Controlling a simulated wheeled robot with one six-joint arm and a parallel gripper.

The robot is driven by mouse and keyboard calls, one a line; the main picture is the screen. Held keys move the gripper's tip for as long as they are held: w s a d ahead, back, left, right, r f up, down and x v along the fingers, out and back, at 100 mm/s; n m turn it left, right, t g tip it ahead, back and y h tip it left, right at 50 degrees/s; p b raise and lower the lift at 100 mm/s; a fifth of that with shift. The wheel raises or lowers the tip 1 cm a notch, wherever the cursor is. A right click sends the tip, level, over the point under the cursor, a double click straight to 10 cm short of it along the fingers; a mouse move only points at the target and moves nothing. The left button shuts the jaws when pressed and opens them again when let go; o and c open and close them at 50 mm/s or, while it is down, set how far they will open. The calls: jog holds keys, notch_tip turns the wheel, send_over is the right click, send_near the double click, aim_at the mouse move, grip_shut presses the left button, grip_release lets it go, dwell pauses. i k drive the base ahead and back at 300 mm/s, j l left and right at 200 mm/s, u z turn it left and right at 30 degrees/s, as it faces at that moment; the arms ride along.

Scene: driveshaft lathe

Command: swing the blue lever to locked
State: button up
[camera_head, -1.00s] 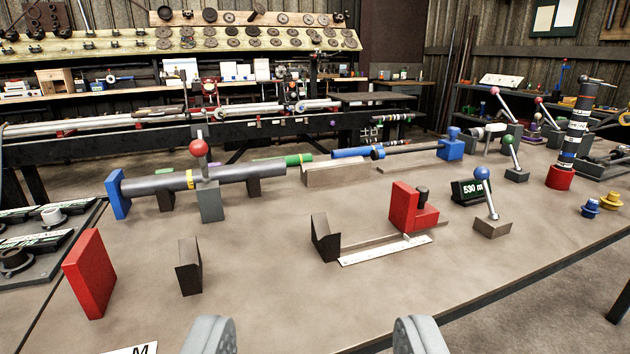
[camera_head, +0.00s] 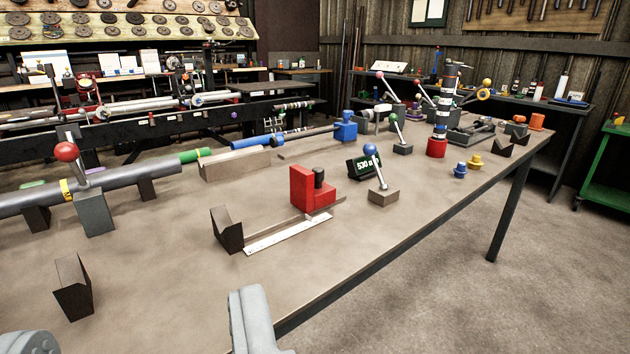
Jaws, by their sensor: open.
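The blue lever (camera_head: 377,165) stands right of the picture's middle on the bench. It has a blue ball on a thin metal rod, and the rod rises from a grey-brown block (camera_head: 384,197). The rod leans slightly to the left toward its top. No locked mark can be made out. My gripper (camera_head: 140,335) shows as two grey fingers at the bottom edge, spread wide apart. It is open and empty, well in front of the lever and to its left in the picture.
A red stop block (camera_head: 305,188) and a small display (camera_head: 362,167) stand left of the lever. A red-ball lever (camera_head: 66,152) is at the far left, and a green-ball lever (camera_head: 394,118) stands behind. The bench's front edge (camera_head: 420,217) runs close by, with free floor to the right.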

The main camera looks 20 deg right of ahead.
aim_at(369, 150)
jog(key=i+l, duration=0.9)
